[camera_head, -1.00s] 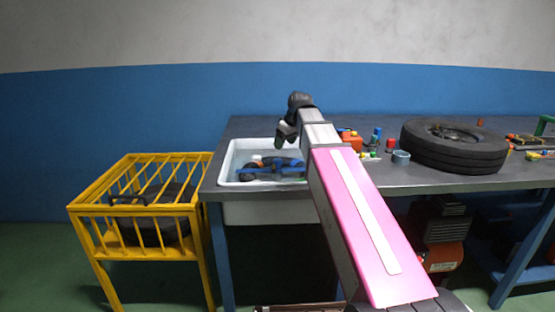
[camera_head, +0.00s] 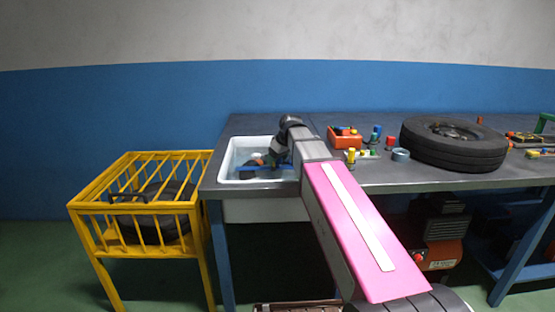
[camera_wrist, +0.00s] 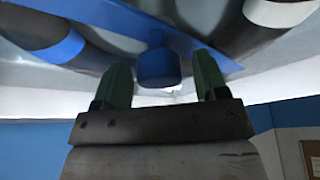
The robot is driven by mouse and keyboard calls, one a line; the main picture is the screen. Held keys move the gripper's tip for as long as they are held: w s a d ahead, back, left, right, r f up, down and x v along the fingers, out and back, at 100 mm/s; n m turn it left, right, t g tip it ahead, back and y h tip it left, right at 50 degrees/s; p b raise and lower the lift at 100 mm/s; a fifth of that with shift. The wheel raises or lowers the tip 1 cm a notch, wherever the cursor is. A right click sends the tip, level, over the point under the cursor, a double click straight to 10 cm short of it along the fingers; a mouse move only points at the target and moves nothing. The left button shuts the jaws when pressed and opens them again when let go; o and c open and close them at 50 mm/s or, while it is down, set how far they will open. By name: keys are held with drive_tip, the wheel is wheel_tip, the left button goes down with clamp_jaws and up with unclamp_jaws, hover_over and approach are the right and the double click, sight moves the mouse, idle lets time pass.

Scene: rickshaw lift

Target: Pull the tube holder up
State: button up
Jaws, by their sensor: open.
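The blue tube holder (camera_head: 258,174) sits in the white sink at the left of the workbench. Part of it is hidden behind my arm. In the wrist view it shows as a blue bar (camera_wrist: 185,35) with a short blue cylindrical knob (camera_wrist: 157,68). Dark rounded tubes lie along both sides of the bar. My gripper (camera_wrist: 162,58) is open, with one green finger on each side of the knob. A gap shows between each finger and the knob. In the head view my gripper (camera_head: 279,152) is low over the sink and partly hidden by the wrist.
The white sink (camera_head: 230,158) has raised walls around the holder. A red box (camera_head: 345,138), small coloured parts and a tyre (camera_head: 455,145) lie on the bench (camera_head: 440,180) to the right. A yellow barred stand (camera_head: 140,210) is left of the bench.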

clamp_jaws()
drive_tip(key=shift+w+r, duration=0.1)
drive_tip(key=shift+r, duration=4)
unclamp_jaws()
drive_tip(key=shift+r, duration=0.1)
drive_tip(key=v, duration=1)
drive_tip(key=shift+r, duration=0.3)
drive_tip(key=shift+d, duration=0.1)
